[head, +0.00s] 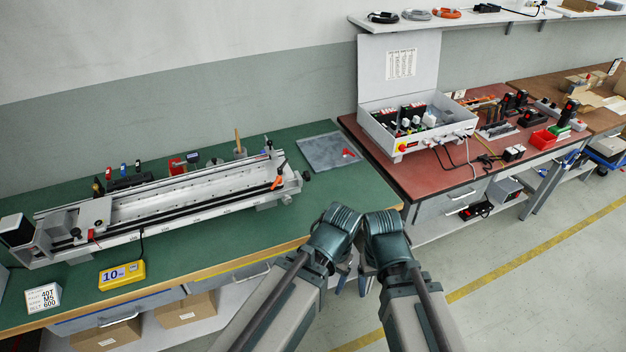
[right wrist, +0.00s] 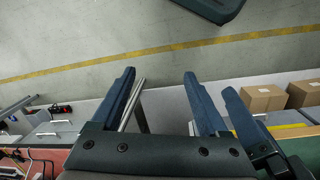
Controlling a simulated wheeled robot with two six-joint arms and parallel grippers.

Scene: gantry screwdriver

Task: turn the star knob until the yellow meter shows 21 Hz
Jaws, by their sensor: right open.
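The yellow meter (head: 121,274) lies near the front edge of the green bench at left, and its display reads 10. It is beside a long grey gantry rail (head: 180,206). A black knob (head: 306,175) sits at the rail's right end, and another dark knob (head: 76,233) is near its left end; I cannot tell which is the star knob. My right gripper (right wrist: 160,75) is open and empty in the right wrist view, over the floor in front of the benches. In that view, part of what looks like my left gripper (right wrist: 248,120) shows beside it, its jaws unclear. Both are apart from the rail.
A white card box (head: 43,298) stands left of the meter. An orange lever (head: 277,182) is on the rail's right end. A grey mat (head: 328,152) lies behind. A red bench (head: 440,180) with an open control box (head: 385,137) stands at right. The floor is clear.

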